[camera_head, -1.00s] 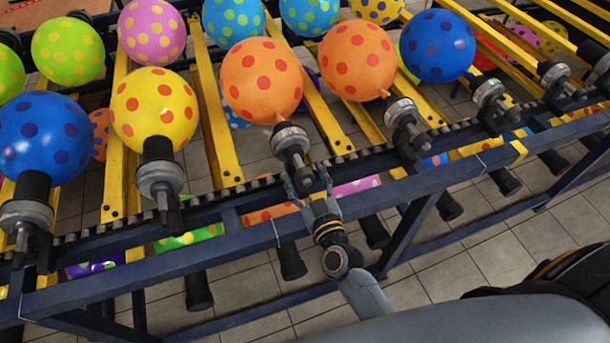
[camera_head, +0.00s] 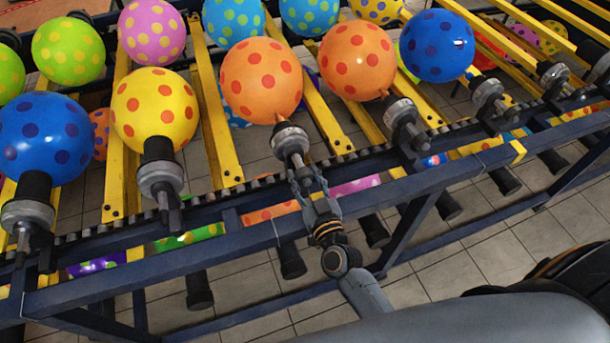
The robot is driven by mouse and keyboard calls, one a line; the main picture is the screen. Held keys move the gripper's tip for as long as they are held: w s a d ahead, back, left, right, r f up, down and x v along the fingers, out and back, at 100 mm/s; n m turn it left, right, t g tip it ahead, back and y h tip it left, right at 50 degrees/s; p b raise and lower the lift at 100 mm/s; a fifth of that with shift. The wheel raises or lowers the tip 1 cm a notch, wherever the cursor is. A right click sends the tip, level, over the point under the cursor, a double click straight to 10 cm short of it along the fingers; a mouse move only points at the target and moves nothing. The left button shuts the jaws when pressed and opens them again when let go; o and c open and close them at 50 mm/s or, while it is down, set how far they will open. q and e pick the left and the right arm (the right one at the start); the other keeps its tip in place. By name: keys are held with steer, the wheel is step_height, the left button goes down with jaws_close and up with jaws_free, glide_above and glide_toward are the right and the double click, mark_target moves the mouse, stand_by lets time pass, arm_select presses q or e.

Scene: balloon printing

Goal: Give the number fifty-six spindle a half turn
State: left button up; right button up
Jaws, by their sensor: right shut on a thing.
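A spindle (camera_head: 290,139) with a silver collar carries an orange balloon (camera_head: 261,79) with red dots, near the middle of the head view. No number is readable on it. My right gripper (camera_head: 305,184) reaches up from below, in front of the blue rail. Its two fingers are shut on the short dark stem under this spindle's collar. The fingers partly hide the stem. My left gripper is not in view.
Neighbouring spindles stand along the chain (camera_head: 240,189), with a yellow balloon (camera_head: 154,108) to the left and another orange balloon (camera_head: 357,60) to the right.

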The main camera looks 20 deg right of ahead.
steer(key=m, duration=0.4)
steer(key=shift+r+m+p, duration=0.1)
steer(key=shift+m+p, duration=0.2)
steer(key=m, duration=0.3)
steer(key=shift+m, duration=0.3)
steer(key=m, duration=0.4)
steer(key=shift+m+b, duration=0.3)
steer(key=shift+m, duration=1.5)
steer(key=o, duration=1.2)
